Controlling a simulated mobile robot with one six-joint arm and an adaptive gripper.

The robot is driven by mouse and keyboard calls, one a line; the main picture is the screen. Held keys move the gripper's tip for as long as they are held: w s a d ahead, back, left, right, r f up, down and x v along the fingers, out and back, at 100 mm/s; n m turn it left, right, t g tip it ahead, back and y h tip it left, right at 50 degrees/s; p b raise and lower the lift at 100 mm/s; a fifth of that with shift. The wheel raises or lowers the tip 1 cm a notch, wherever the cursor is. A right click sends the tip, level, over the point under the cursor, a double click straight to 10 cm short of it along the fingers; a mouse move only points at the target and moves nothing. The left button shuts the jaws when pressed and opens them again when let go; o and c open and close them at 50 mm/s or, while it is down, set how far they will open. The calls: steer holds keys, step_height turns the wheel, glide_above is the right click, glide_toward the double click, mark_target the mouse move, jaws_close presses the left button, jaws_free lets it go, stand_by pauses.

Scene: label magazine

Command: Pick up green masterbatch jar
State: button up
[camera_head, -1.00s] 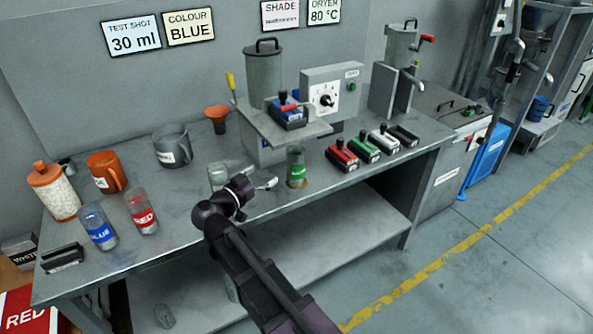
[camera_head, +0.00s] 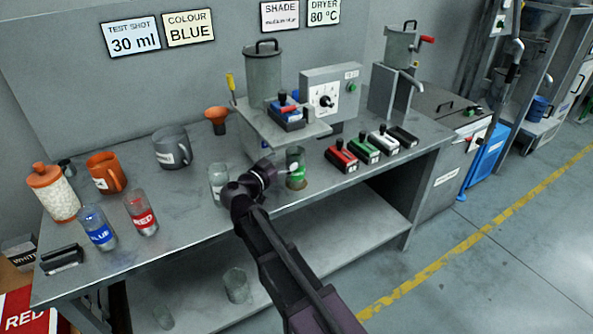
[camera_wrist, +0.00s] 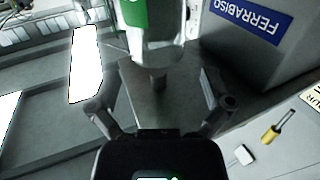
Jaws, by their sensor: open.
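The green masterbatch jar (camera_head: 297,180) is a clear jar with a green label, upright near the bench's front edge. In the wrist view the jar (camera_wrist: 150,22) shows at the top centre, just beyond my fingertips and slightly left of midway between them. My gripper (camera_wrist: 162,80) is open and empty. In the head view my gripper (camera_head: 283,172) reaches in from the left at the jar's side and partly covers it. Whether a finger touches the jar cannot be told.
A clear jar (camera_head: 218,182) stands close left of my wrist. The red-labelled jar (camera_head: 141,213) and blue-labelled jar (camera_head: 97,228) are farther left. The feeder unit (camera_head: 290,130) stands behind the green jar. Coloured-top blocks, including a red one (camera_head: 341,158), lie to its right.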

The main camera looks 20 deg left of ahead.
steer(key=shift+w, duration=0.1)
steer(key=shift+x, duration=2.55)
steer(key=shift+d+r, duration=0.15)
steer(key=c, duration=1.1)
